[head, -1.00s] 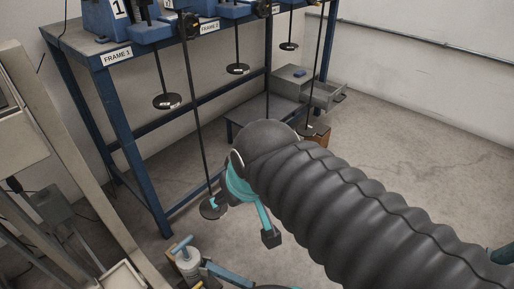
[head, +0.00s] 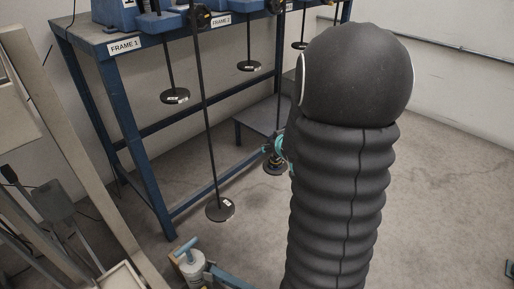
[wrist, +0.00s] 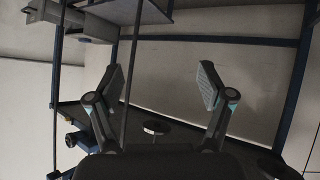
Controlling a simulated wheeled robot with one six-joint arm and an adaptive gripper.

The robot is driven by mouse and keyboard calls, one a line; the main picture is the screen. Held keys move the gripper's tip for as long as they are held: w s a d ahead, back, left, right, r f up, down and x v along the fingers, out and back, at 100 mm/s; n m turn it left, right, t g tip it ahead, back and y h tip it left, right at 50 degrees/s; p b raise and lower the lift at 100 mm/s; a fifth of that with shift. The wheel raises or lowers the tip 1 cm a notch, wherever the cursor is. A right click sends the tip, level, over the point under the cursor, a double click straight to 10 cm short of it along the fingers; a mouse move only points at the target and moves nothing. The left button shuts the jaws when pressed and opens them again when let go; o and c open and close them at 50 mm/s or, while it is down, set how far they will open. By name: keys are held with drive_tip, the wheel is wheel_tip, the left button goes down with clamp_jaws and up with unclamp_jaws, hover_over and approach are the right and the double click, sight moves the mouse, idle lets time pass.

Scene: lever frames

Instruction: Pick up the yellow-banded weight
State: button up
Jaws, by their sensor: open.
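I cannot make out a yellow band on any weight in these views. In the head view, dark disc weights hang on rods from the blue bench: a low one (head: 220,209) on a long rod, one under Frame 1 (head: 175,96) and one under Frame 2 (head: 249,66). In the wrist view, my gripper (wrist: 160,82) is open with nothing between its fingers; a small dark disc (wrist: 155,128) shows beyond and below the fingertips. In the head view my arm hides most of the gripper; only a teal and dark part shows beside the bench.
The blue bench (head: 149,165) stands at the left, with a low shelf (head: 262,117) behind. A teal-handled cylinder (head: 192,262) stands at the bottom left. The concrete floor (head: 450,180) at the right is clear.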

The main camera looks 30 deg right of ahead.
drive_tip(key=w+d+f+t+y+b, duration=0.15)
drive_tip(key=d+f, duration=0.35)
drive_tip(key=f, duration=0.5)
drive_tip(key=t, duration=0.2)
approach(276, 159)
drive_tip(key=shift+g+y, duration=0.25)
drive_tip(key=x, duration=0.3)
drive_tip(key=b+x, duration=0.1)
drive_tip(key=x, duration=0.6)
drive_tip(key=shift+d+r+b, duration=0.3)
drive_tip(key=shift+d+r, duration=0.05)
drive_tip(key=shift+r, duration=0.05)
drive_tip(key=c, duration=1.2)
